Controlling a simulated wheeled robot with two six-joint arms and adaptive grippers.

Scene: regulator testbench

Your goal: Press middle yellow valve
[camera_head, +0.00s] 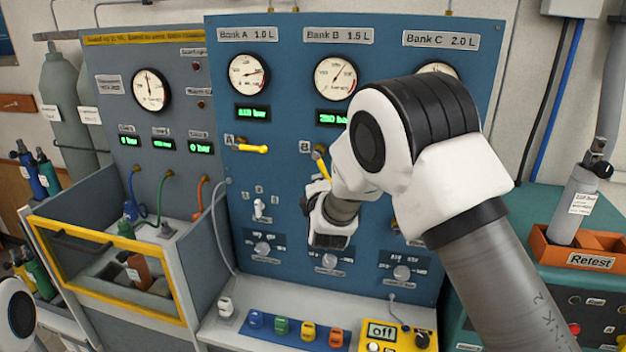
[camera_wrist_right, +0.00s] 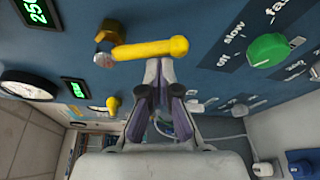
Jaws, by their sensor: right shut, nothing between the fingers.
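The middle yellow valve handle, labelled B, (camera_head: 320,164) is on the blue panel (camera_head: 285,195) under the Bank B gauge, partly hidden by my right arm in the head view. In the wrist view this handle (camera_wrist_right: 150,48) lies across the view on its brass stem. My right gripper (camera_wrist_right: 160,75) is shut and empty, its tips right at the handle's edge; I cannot tell whether they touch. In the head view the right gripper (camera_head: 320,195) is at the panel beside the handle. The yellow handle of valve A (camera_head: 250,148) lies level. My left gripper is out of view.
The Bank A gauge (camera_head: 248,74) and Bank B gauge (camera_head: 335,78) are above the valves. A green knob (camera_wrist_right: 268,50) stands out in the wrist view. A yellow-edged bin (camera_head: 110,235) is at left. An orange Retest tray (camera_head: 575,252) is at right.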

